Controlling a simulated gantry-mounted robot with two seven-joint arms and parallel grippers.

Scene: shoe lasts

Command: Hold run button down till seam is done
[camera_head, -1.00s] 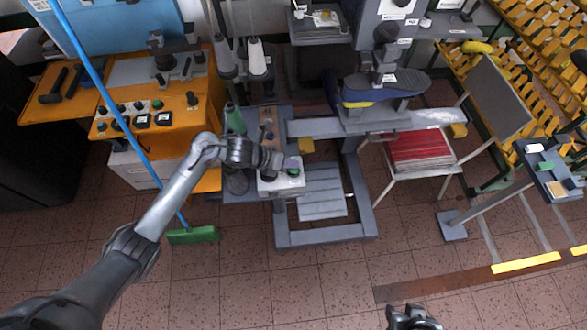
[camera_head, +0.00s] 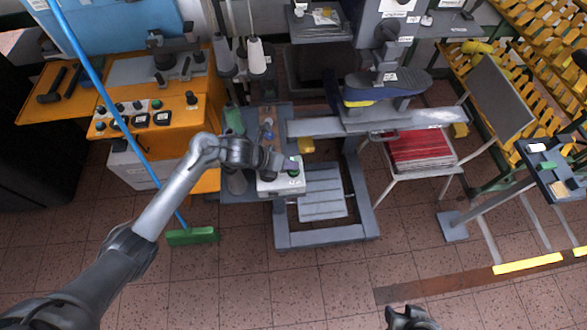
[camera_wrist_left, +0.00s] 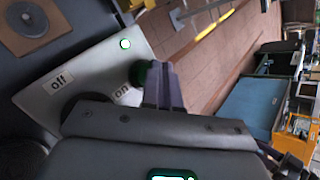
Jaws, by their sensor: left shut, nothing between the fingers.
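A pale control box (camera_head: 283,187) stands on the grey machine's left side, with a green button (camera_head: 294,172) on top. In the left wrist view the green button (camera_wrist_left: 141,73) sits beside an "on" label (camera_wrist_left: 125,95), with an "off" label (camera_wrist_left: 59,83) farther left. I cannot tell how far the button is pressed. A blue and yellow shoe (camera_head: 375,92) is on the machine. My right gripper (camera_head: 410,318) shows only partly at the bottom edge.
An orange control bench (camera_head: 165,105) stands to the left. A blue-handled broom with a green head (camera_head: 191,236) leans beside my left arm. Thread cones (camera_head: 256,56) stand behind the control box. The tiled floor in front is clear.

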